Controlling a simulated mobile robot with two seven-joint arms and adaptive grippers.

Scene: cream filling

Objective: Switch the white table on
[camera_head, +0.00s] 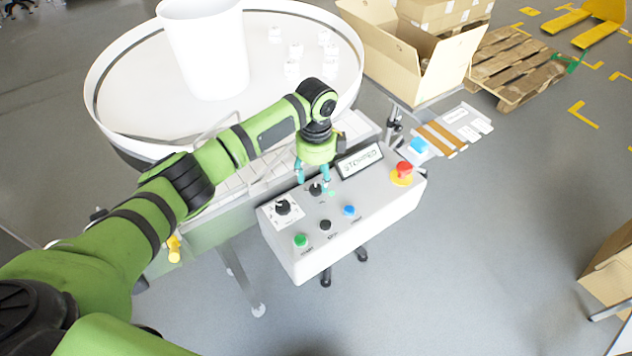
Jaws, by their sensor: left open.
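The white round table (130,95) with a raised rim stands at the back left. In front of it is a light grey control box (375,214). The box has a large black rotary knob (283,207) on a white plate, a smaller black knob (315,189), a green button (300,240), a black button (325,225), a blue button (349,210) and a red emergency stop (404,168) on a yellow base. Its display (360,160) appears to read "STOPPED". My left gripper (313,181) is open, pointing down over the smaller knob; contact cannot be told. My right gripper is out of view.
A white cylinder (205,45) and several small white pieces (295,50) stand on the round table. An open cardboard box (405,60) and a wooden pallet (515,70) are at the back right. The floor right of the control box is clear.

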